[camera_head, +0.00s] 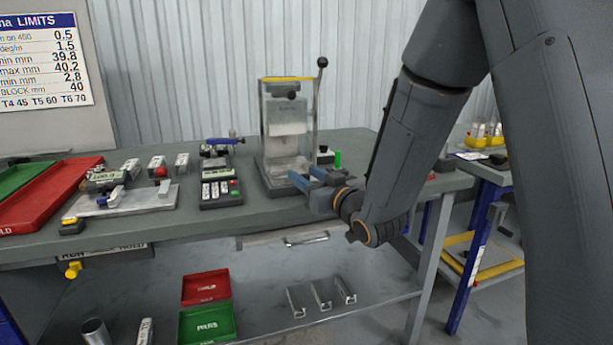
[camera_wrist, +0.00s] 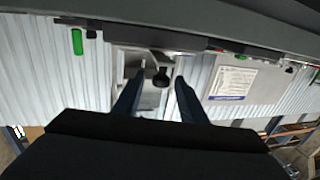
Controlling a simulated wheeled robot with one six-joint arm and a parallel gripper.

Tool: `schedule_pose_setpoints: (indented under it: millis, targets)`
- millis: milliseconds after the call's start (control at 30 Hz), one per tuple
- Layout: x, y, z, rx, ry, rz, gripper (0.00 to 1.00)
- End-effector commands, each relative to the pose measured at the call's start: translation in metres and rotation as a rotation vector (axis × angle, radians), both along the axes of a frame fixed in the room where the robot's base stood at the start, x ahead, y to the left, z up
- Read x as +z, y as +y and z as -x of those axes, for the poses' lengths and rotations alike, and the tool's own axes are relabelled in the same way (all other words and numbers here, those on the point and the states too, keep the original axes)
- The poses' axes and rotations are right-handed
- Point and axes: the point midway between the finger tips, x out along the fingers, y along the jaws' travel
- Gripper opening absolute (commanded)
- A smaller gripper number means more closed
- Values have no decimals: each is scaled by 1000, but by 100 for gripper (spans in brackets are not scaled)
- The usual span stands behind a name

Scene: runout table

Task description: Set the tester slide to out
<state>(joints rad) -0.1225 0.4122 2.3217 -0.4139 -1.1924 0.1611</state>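The tester (camera_head: 287,128) stands on the table, with a clear guard, a yellow top strip and a tall side lever (camera_head: 321,85) with a black ball end. My gripper (camera_head: 306,177) is in front of the tester's base, at its right side, and hides part of it. In the wrist view, my gripper (camera_wrist: 156,82) is open, its two dark fingers apart with a black knob (camera_wrist: 160,78) seen between the tips. I cannot tell whether the fingers touch this knob. The slide is not clearly seen, nor its position.
A green cylinder (camera_head: 338,159) stands right of the tester. A button box (camera_head: 221,193) and a grey plate fixture (camera_head: 122,201) are to the left, with red (camera_head: 50,190) and green (camera_head: 18,177) trays beyond. The table's front edge runs below my gripper.

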Motion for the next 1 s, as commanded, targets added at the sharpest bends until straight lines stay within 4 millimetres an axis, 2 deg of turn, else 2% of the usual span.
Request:
schedule_pose_setpoints:
  millis: [367,733,1000]
  targets:
    - [1,-2,5,0,-2,0,38]
    - [0,-32,54,-2,-1,0,38]
    - [0,-39,68,-1,-1,0,38]
